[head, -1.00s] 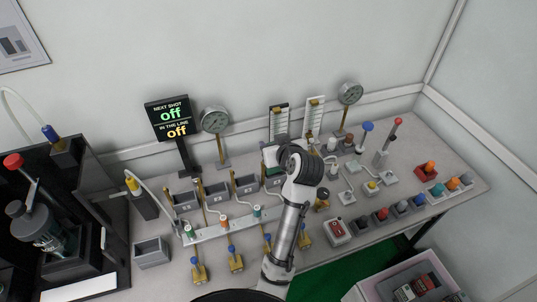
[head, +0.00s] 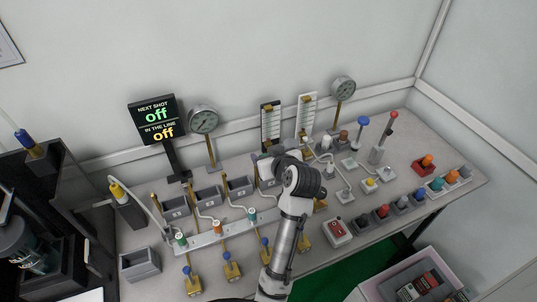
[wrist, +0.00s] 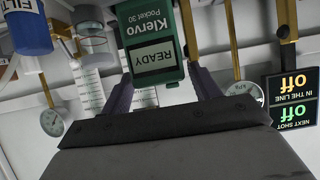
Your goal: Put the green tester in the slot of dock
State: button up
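The green tester (wrist: 172,73), lettered "Klervo Pocket 30" with a READY screen, is between the two fingers of my gripper (wrist: 162,80) in the wrist view. In the head view my gripper (head: 268,162) is over the back middle of the bench, by the right end of a row of grey holders (head: 207,197). My arm hides most of the tester there. I cannot tell which holder is the dock.
A lit sign (head: 157,120) and a round gauge (head: 203,121) stand behind the holders. A white manifold strip (head: 205,236) with valves lies in front. Upright flow tubes (head: 270,122) stand close behind my gripper. Several knobs and buttons fill the right side. An open grey box (head: 140,264) is at left.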

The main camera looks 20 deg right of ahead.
jog(key=shift+o, duration=0.7)
jog(key=shift+r, duration=0.1)
jog(key=shift+r, duration=0.15)
jog(key=b+v, duration=0.1)
jog(key=v, duration=1.1)
